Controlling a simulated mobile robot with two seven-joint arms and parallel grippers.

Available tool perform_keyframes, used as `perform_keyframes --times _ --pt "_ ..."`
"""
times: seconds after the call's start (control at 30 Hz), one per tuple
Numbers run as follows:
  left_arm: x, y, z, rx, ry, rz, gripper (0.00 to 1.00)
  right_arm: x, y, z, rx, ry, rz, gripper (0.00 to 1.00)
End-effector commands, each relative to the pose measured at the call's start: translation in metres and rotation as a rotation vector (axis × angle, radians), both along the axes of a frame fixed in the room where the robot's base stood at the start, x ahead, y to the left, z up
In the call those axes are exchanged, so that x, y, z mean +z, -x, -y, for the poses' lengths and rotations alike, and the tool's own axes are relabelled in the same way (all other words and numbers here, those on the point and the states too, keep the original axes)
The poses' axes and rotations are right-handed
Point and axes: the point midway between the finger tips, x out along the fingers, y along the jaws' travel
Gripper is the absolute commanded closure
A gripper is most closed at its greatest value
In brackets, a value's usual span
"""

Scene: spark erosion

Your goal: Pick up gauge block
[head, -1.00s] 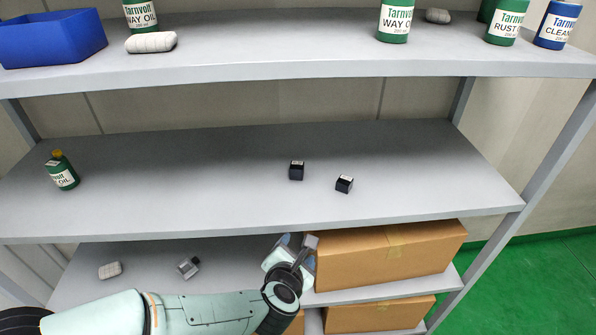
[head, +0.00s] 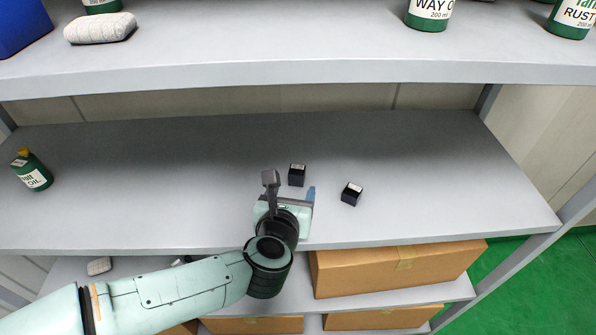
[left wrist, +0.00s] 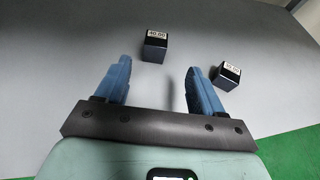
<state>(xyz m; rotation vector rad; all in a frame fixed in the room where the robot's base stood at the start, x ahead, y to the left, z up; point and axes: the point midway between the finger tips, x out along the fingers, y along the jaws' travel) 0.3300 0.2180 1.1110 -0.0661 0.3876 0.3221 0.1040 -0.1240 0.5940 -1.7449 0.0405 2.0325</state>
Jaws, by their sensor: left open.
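Two small dark blocks with white labels on top stand on the middle shelf. One block (head: 297,175) is farther back; in the left wrist view this block (left wrist: 155,47) carries a label that seems to read 40.00. The other block (head: 351,194) is nearer and to the right; it also shows in the left wrist view (left wrist: 226,77), its label hard to read. My left gripper (head: 290,190) is open and empty over the shelf's front part, just short of the farther block. In the left wrist view its blue fingers (left wrist: 160,80) are spread apart. My right gripper is not in view.
The middle shelf (head: 150,190) is mostly clear, with a green oil bottle (head: 33,170) at its left end. The upper shelf (head: 290,72) hangs above. Cardboard boxes (head: 390,270) stand on the shelf below.

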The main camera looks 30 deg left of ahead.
Motion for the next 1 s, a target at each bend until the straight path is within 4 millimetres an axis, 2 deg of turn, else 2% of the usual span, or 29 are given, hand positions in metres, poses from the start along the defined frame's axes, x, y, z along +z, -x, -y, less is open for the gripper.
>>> perform_keyframes --times 0.03,0.2,0.43,0.7,1.0 --pt "-0.006 -0.010 -0.003 0.001 -0.001 -0.005 0.32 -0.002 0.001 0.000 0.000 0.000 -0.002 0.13" --pt "-0.016 -0.034 -0.012 0.000 -0.001 -0.004 0.32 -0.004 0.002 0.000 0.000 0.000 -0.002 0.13" --pt "-0.021 -0.048 -0.019 0.002 -0.003 -0.002 0.32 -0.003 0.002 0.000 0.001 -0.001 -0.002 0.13" --pt "-0.035 -0.080 -0.035 0.000 -0.001 -0.003 0.32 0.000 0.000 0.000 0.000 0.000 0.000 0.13" --pt "-0.037 -0.086 -0.037 0.000 -0.002 -0.001 0.32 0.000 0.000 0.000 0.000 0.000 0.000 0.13"
